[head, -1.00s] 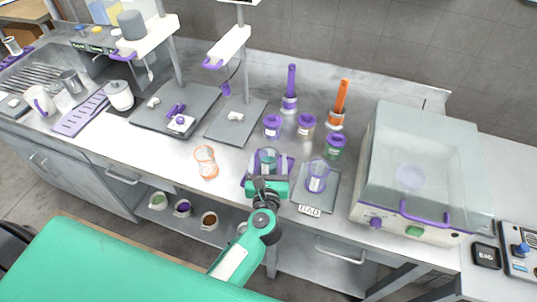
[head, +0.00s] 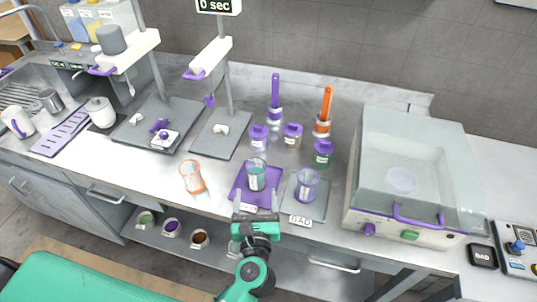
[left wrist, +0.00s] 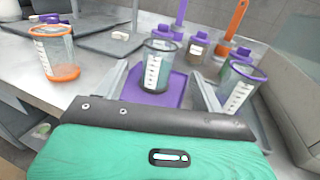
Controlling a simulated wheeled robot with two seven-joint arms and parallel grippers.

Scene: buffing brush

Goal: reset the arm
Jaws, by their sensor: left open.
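My left gripper (head: 256,202) is open and empty at the counter's front edge, in front of the purple mat (head: 239,183). Its two fingers point toward a clear beaker (head: 256,175) with a dark rim and greenish contents, standing upright on that mat. In the left wrist view the beaker (left wrist: 157,66) stands beyond the fingertips, apart from them. My right gripper is not in view.
A purple-rimmed beaker (head: 307,187) stands on a grey plate at right, and an orange-based beaker (head: 192,177) at left. Several lidded jars, a purple brush (head: 275,98) and an orange brush (head: 325,108) stand behind. A clear-lidded machine (head: 410,170) fills the right.

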